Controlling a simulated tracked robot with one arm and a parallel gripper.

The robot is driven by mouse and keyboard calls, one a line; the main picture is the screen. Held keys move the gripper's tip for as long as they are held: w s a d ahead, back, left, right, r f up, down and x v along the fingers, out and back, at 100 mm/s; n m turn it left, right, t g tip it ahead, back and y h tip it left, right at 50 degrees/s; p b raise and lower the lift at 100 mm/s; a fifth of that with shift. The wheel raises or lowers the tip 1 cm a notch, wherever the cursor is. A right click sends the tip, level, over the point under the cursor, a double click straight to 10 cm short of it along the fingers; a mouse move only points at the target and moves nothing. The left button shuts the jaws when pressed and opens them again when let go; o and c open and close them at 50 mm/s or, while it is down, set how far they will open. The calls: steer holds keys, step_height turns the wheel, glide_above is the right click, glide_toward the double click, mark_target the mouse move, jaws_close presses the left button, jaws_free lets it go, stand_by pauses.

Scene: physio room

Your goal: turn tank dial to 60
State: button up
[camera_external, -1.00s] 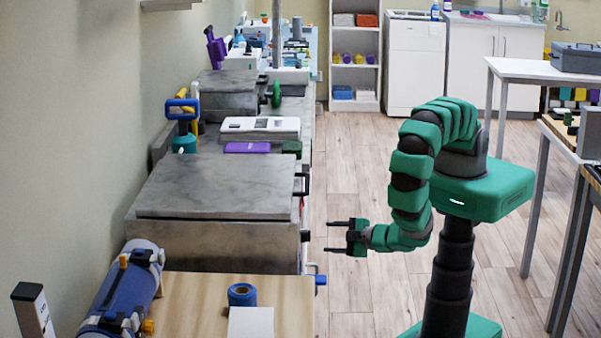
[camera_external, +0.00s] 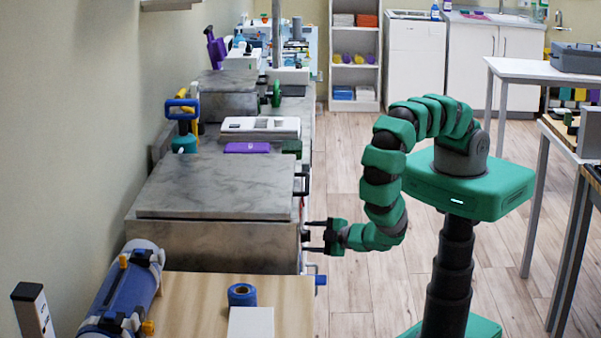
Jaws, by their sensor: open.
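A large grey metal tank (camera_external: 220,238) with a marbled lid (camera_external: 215,188) stands against the left wall. My gripper (camera_external: 308,236) is open and points left at the tank's right-hand side, its fingertips at or very close to that face. The dial itself cannot be made out; that face is seen edge-on and my fingers cover part of it. I cannot tell whether the fingers touch anything. A dark handle (camera_external: 303,185) sticks out of the tank's side above my gripper, and a blue-ended tap (camera_external: 320,280) sticks out below it.
A wooden table (camera_external: 190,300) with a blue roll (camera_external: 242,294) and a blue cylinder (camera_external: 125,295) stands in front of the tank. A white device (camera_external: 260,127) and a purple box (camera_external: 247,147) are behind it. The floor (camera_external: 350,190) right of the tank is clear.

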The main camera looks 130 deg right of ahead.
steer(key=c, duration=1)
steer(key=shift+f+b, duration=0.15)
steer(key=shift+b, duration=0.3)
steer(key=shift+f+n+h+b, duration=0.2)
steer(key=shift+n+h+b, duration=0.3)
steer(key=shift+n+b, duration=0.15)
steer(key=shift+f+n+h+b, duration=0.1)
steer(key=shift+n+h+b, duration=0.2)
steer(key=shift+n+b, duration=0.3)
steer(key=n+h+b, duration=0.2)
steer(key=n, duration=0.1)
steer(key=shift+f+n, duration=0.15)
steer(key=shift+n, duration=0.2)
steer(key=shift+n+t+h+b, duration=0.5)
steer(key=shift+n+t+b, duration=0.3)
steer(key=shift+n, duration=0.8)
